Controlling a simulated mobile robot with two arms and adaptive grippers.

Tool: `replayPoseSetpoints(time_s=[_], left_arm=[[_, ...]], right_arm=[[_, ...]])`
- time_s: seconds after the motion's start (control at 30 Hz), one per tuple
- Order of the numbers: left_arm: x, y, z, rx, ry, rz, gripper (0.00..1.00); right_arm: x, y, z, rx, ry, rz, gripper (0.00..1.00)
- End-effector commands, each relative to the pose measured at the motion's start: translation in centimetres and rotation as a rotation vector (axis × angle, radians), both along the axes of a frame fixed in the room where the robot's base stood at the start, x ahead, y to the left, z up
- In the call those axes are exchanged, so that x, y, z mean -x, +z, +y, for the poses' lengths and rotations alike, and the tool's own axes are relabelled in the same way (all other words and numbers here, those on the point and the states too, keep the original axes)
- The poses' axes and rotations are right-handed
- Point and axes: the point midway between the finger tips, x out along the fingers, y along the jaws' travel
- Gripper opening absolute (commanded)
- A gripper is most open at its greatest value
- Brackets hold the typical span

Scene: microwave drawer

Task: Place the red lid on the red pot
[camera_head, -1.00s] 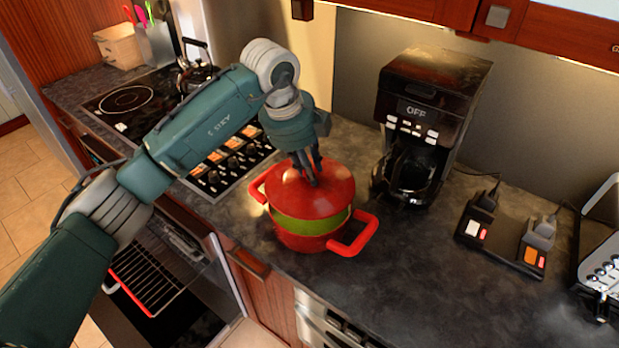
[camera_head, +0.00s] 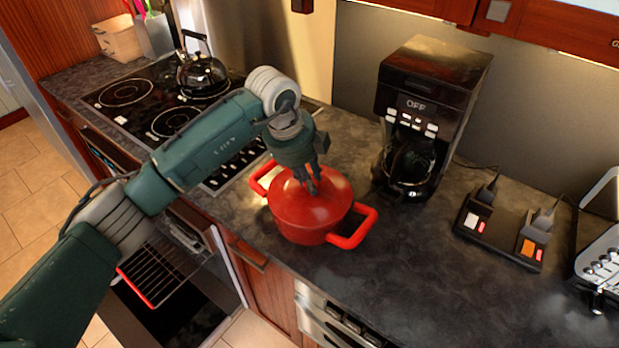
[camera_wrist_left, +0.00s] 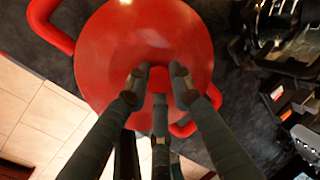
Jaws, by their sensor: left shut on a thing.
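The red pot (camera_head: 297,232) stands on the dark counter, with a red handle on each side. The red lid (camera_head: 325,205) lies over the pot's top and covers its opening, with no gap showing from the head. My left gripper (camera_head: 312,188) is above the lid's middle, its fingers shut on the knob. In the left wrist view the lid (camera_wrist_left: 110,60) is a wide red disc, and the fingers (camera_wrist_left: 158,85) close around its knob. Parts of the pot handles show past the lid's edge there. My right gripper is not in view.
A black coffee maker (camera_head: 432,100) stands behind and right of the pot. A power strip with plugs (camera_head: 500,236) and a toaster (camera_head: 600,262) are farther right. The stove with a kettle (camera_head: 202,76) is at left. An open oven rack (camera_head: 160,270) is below. The front counter is clear.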

Motion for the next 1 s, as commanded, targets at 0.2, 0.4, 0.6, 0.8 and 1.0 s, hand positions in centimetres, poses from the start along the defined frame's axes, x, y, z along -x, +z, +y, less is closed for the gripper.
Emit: replayPoseSetpoints(time_s=[0.2, 0.4, 0.6, 0.8, 1.0], left_arm=[[0.0, -0.2, 0.0, 0.000, 0.000, 0.000, 0.40], [0.0, -0.2, 0.0, 0.000, 0.000, 0.000, 0.40], [0.0, 0.9, 0.0, 0.001, 0.000, 0.000, 0.40], [0.5, 3.8, 0.7, 0.001, -0.002, -0.007, 0.40], [1.3, 8.2, 1.7, 0.002, 0.000, -0.006, 0.40]], right_arm=[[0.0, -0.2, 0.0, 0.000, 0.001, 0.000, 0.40], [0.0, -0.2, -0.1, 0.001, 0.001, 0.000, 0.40], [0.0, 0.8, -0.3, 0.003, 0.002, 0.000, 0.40], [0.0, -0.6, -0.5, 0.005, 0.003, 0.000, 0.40], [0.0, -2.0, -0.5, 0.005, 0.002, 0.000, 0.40]])
